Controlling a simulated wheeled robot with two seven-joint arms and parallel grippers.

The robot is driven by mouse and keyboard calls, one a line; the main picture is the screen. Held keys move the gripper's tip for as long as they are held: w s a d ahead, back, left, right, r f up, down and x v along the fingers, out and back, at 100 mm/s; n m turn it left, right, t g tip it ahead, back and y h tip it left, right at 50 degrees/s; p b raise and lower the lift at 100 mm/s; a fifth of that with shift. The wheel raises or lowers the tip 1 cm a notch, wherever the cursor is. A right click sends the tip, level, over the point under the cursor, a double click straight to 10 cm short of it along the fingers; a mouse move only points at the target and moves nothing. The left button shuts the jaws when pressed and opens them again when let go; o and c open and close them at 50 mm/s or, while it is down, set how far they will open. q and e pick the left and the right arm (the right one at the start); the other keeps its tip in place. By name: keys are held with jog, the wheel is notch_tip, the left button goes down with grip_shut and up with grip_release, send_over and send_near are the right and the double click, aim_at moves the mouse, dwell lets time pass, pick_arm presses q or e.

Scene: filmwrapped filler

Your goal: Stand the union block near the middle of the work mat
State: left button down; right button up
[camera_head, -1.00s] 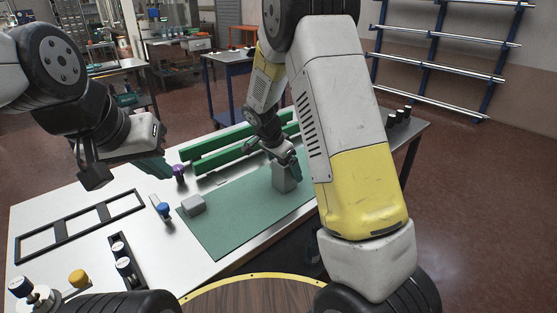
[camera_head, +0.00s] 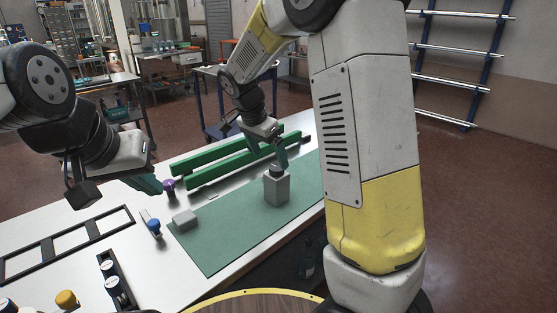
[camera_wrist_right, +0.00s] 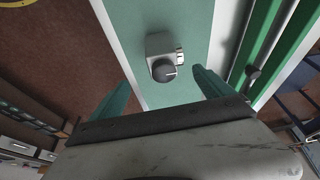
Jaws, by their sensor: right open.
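A grey block with a dark round cap (camera_head: 277,190), which I take to be the union block, stands upright on the green work mat (camera_head: 235,232). It also shows in the right wrist view, with a small fitting on its side (camera_wrist_right: 163,45). My right gripper (camera_head: 281,154) is above the block; its green fingers are apart with nothing between them, and the block lies beyond the tips in the wrist view. My left gripper (camera_head: 150,184) hangs over the table, left of the mat; its finger gap cannot be made out.
A smaller grey block (camera_head: 184,220) lies at the mat's left end. Green rails (camera_head: 230,168) run behind the mat. A blue-capped part (camera_head: 154,227), a purple part (camera_head: 169,186) and a black frame (camera_head: 70,243) are at left. The mat is bare between the blocks.

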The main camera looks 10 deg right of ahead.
jog(key=s+d+r+n+t+y, duration=0.1)
jog(key=s+r+n, duration=0.2)
jog(key=s, duration=0.5)
jog(key=s+d+r+n+t+y, duration=0.1)
jog(key=s+d+r+n+y, duration=0.1)
jog(key=s, duration=0.6)
jog(key=s+d+r+n+t+y, duration=0.1)
jog(key=s+r+n+y, duration=0.1)
jog(key=s+r+n, duration=0.2)
jog(key=s+n, duration=0.2)
jog(key=s, duration=0.2)
jog(key=shift+s+d+r+t, duration=0.2)
jog(key=shift+s+r+t, duration=0.1)
jog(key=shift+r+t, duration=0.1)
